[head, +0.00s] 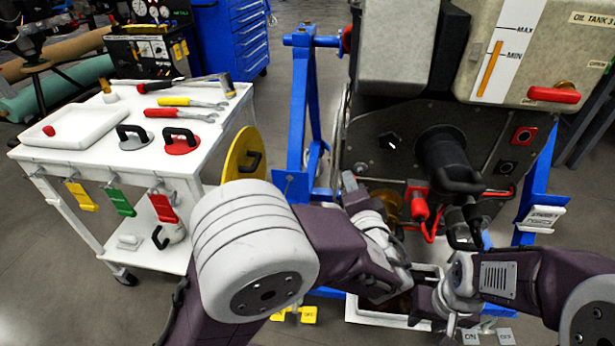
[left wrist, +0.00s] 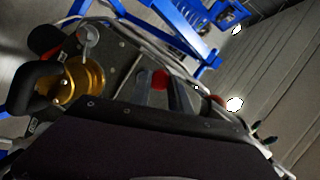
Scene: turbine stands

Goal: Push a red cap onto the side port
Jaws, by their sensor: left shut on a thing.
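My left gripper (head: 349,182) reaches up beside the left edge of the dark turbine panel (head: 365,150). In the left wrist view my left gripper (left wrist: 164,88) is shut on a small red cap (left wrist: 160,78), partly hidden by the fingers. That cap is hidden in the head view. Another red cap (head: 48,130) lies in the white tray on the cart. I cannot make out the side port for certain near the held cap. My right gripper (head: 460,222) is in front of the panel's lower part, near a red connector (head: 418,203); its opening is unclear.
A brass fitting (head: 389,206) sits behind my left wrist and shows in the left wrist view (left wrist: 83,80). A thick black hose (head: 445,165) projects from the panel. The blue stand (head: 302,120) is at left. The white cart (head: 225,110) carries tools and two suction handles.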

